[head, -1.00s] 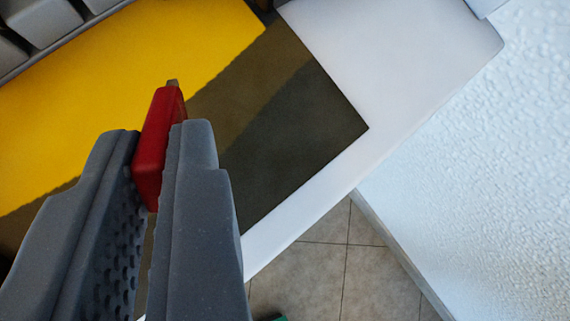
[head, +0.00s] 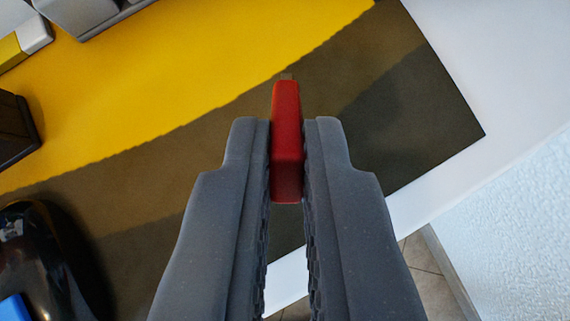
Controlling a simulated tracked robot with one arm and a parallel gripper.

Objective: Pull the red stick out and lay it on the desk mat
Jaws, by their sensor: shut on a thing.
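The red stick (head: 287,140) is a small red block with a short metal-coloured tip at its far end. My gripper (head: 287,165) is shut on it, with one grey finger on each side, and the tip points away from me. The desk mat (head: 400,110) lies below and beyond the stick, with a yellow part at the upper left and a dark grey-brown part along its lower right. The stick shows in front of the dark part. How high the stick is above the mat I cannot tell.
A glossy black object (head: 65,255) with a blue part stands at the lower left. A dark box (head: 12,130) is at the left edge. Grey-white keys or blocks (head: 80,12) are at the top left. The white desk edge (head: 440,195), tiled floor and white wall lie to the right.

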